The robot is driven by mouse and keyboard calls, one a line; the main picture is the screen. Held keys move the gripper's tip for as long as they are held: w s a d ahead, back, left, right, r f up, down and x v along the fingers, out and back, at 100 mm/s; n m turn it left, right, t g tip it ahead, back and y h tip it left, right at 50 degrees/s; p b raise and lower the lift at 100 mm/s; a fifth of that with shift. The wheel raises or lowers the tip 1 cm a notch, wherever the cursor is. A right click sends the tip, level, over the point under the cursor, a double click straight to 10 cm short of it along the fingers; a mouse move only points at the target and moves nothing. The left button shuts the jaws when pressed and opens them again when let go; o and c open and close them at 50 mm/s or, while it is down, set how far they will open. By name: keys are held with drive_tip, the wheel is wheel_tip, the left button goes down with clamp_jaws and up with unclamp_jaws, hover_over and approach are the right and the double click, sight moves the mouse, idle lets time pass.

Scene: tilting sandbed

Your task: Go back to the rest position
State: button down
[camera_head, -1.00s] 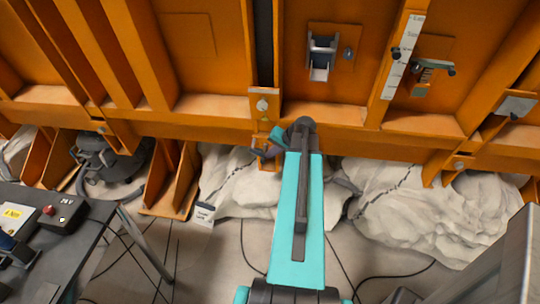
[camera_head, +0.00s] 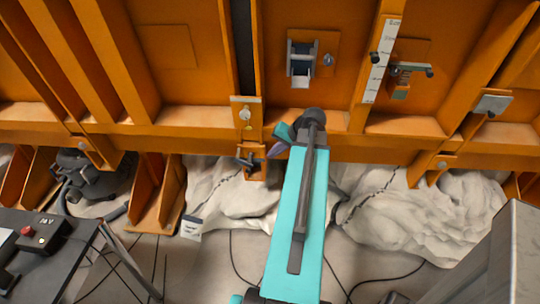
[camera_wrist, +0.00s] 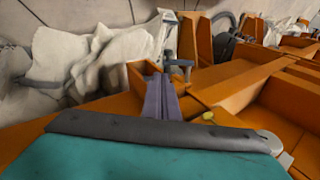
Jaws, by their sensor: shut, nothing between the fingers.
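My gripper shows in the head view (camera_head: 277,151) as a small grey-purple tip beside the turquoise wrist. It is largely hidden by my arm. In the wrist view my gripper's grey-purple fingers (camera_wrist: 160,97) are together with nothing visible between them. My turquoise and dark arm reaches up from the bottom of the head view, with its dark end joint at the orange frame's lower beam. A dark handle (camera_head: 249,158) on an orange bracket is just left of the gripper in the head view; they look apart.
The orange sandbed frame (camera_head: 168,141) fills the top. White rock-like lumps (camera_head: 410,215) lie below it. A dark table (camera_head: 60,262) with a red-button box (camera_head: 38,236) is at lower left. A grey block (camera_head: 505,255) is at lower right. Cables cross the floor.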

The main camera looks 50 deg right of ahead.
idle(0.7)
drive_tip(key=w+a+f+n+g+y, duration=0.1)
drive_tip(key=w+a+f+n+y, duration=0.1)
drive_tip(key=w+a+f, duration=0.35)
drive_tip(key=w+a+f+n+g+y, duration=0.1)
drive_tip(key=w+a+f, duration=0.2)
drive_tip(key=w+a, duration=0.55)
drive_tip(key=s+a+f+n+g+y, duration=0.1)
drive_tip(key=a+f+n+g, duration=0.1)
drive_tip(key=a+f, duration=0.6)
drive_tip(key=s+a+f+n+g+y, duration=0.1)
drive_tip(key=a+f, duration=0.3)
drive_tip(key=a, duration=0.9)
drive_tip(key=s+a+f+n+g, duration=0.2)
drive_tip(key=s+a+f+g, duration=0.1)
drive_tip(key=s+a+f, duration=0.4)
drive_tip(key=s+a+f+n+g, duration=0.2)
drive_tip(key=s+a+f, duration=0.3)
drive_tip(key=a, duration=0.5)
drive_tip(key=s+f+n+g+h, duration=0.2)
drive_tip(key=s+f+h, duration=0.3)
drive_tip(key=s, duration=0.7)
drive_tip(key=shift+s+d+f+n+g, duration=0.2)
drive_tip(key=shift+s+f+n+g, duration=0.3)
drive_tip(key=shift+f, duration=0.85)
